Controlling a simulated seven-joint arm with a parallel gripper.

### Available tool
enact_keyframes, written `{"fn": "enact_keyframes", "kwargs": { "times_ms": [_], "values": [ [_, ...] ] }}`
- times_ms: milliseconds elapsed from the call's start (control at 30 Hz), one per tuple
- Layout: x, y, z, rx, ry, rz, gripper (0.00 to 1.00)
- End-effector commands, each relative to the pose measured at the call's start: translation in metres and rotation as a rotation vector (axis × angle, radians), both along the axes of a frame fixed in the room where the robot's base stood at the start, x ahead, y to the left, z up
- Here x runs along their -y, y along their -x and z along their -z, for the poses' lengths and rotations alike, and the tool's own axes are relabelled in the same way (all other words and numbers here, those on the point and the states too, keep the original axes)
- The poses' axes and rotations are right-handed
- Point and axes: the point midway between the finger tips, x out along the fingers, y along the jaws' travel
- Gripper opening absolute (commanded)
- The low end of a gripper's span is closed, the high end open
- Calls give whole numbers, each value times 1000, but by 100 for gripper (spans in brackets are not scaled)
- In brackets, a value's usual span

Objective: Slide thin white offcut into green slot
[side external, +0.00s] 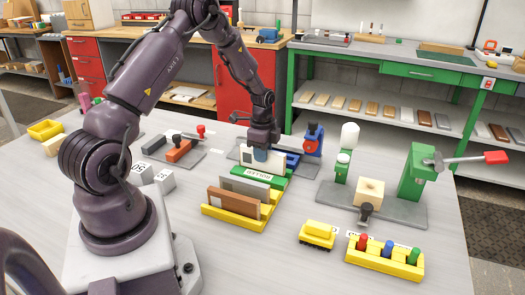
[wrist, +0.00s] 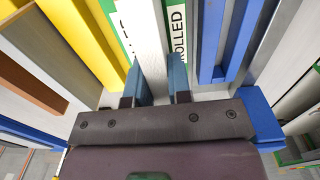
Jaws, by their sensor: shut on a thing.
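The thin white offcut (side external: 248,160) stands upright in my gripper (side external: 263,152), above or at the green slot holder (side external: 259,178). In the wrist view the white offcut (wrist: 149,40) runs between the two blue fingertips of my gripper (wrist: 157,88). My gripper is shut on it. The green slot holder with its white label (wrist: 180,28) shows on both sides of the offcut in that view. I cannot tell whether the offcut's lower edge is inside the slot.
A yellow rack (side external: 234,216) holding brown and grey boards stands in front of the green holder. A blue rack (side external: 293,160) is close behind. A grey fixture with a green clamp (side external: 416,176) stands right. A yellow block (side external: 318,234) and a peg tray (side external: 384,262) sit at front right.

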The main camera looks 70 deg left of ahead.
Motion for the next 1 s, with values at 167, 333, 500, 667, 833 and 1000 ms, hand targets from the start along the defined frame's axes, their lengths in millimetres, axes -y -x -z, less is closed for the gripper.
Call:
{"fn": "enact_keyframes", "kwargs": {
  "times_ms": [167, 333, 500, 667, 833, 1000],
  "values": [
    [0, 0, 5, 0, 0, 0, 0],
    [0, 0, 9, 1, -1, 0, 0],
    [0, 0, 13, 0, 0, 0, 0],
    [0, 0, 17, 0, 0, 0, 0],
    [0, 0, 19, 1, -1, 0, 35],
    [0, 0, 19, 0, 0, 0, 48]
  ]
}}
